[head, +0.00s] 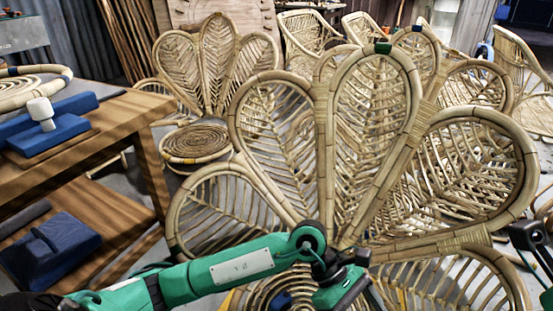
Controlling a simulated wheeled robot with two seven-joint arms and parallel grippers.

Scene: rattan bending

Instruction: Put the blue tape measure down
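A small blue object (281,300), perhaps the blue tape measure, shows at the bottom edge over the coiled seat (255,293) of the front rattan chair. It is partly cut off, and I cannot tell whether it rests on the seat. My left gripper (345,287) is just right of it, low in front of the chair's fan-shaped back (370,140). Its fingertips are not clear, so I cannot tell whether it is open or holds anything. Of my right arm, only a black and green wrist part shows at the right edge; its fingers are out of the picture.
A wooden workbench (110,115) with a lower shelf stands at the left. It carries a blue block with a white-headed tool (42,113) and a rattan ring. A dark blue item (55,245) lies on the shelf. Several rattan chairs (215,75) crowd the floor behind.

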